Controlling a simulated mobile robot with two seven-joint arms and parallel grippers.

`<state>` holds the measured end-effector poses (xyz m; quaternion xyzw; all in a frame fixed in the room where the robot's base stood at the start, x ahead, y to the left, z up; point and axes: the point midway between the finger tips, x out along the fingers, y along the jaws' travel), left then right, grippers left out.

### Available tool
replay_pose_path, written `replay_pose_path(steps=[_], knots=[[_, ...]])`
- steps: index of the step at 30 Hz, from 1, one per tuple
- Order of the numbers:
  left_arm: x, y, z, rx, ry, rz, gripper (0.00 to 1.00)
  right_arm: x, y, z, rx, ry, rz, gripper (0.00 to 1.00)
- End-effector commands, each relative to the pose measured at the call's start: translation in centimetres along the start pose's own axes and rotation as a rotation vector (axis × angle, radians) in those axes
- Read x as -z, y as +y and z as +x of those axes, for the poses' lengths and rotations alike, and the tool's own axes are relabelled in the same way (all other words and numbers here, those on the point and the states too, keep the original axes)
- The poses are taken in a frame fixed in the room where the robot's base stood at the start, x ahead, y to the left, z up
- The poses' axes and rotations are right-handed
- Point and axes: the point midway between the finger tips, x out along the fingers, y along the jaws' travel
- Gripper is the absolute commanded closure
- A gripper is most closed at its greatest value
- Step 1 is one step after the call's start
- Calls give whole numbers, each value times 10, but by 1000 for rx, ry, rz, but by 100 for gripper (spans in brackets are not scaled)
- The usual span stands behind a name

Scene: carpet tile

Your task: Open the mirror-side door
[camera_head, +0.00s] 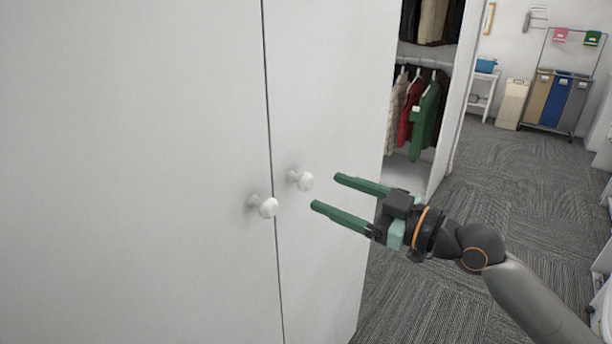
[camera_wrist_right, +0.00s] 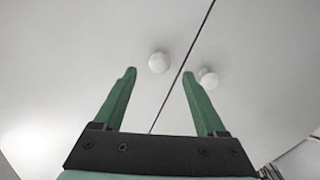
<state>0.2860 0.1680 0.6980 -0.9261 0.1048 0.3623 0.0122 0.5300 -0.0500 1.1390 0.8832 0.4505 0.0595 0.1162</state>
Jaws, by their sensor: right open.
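A white cabinet shows two tall closed doors, a left door (camera_head: 130,170) and a right door (camera_head: 325,95), parted by a thin dark seam. The left door's round white knob (camera_head: 265,207) and the right door's knob (camera_head: 303,181) sit close to the seam. No mirror is in view, so I cannot tell which door is mirror-side. My right gripper (camera_head: 327,192) is open and empty, with its green fingers pointing at the knobs, just right of the right door's knob and apart from it. The right wrist view shows one knob (camera_wrist_right: 159,62) between the fingertips and another knob (camera_wrist_right: 208,79) by the right finger.
Right of the doors is an open closet section with hanging clothes (camera_head: 424,112). Beyond stand a small white side table (camera_head: 484,90), a beige bin (camera_head: 511,104) and a sorter cart (camera_head: 560,100). The grey carpet (camera_head: 480,190) is clear between.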

Motion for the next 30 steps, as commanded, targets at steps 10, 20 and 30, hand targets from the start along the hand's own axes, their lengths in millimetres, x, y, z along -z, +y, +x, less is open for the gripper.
replay_pose_path(steps=[10,20,30], knots=[[11,0,-10,1,0,0,50,1,1,56,0,0,1,26],[11,0,-11,1,0,0,50,0,0,67,-1,-1,0,26],[11,0,-11,1,-1,0,50,0,0,67,-1,-1,0,51]])
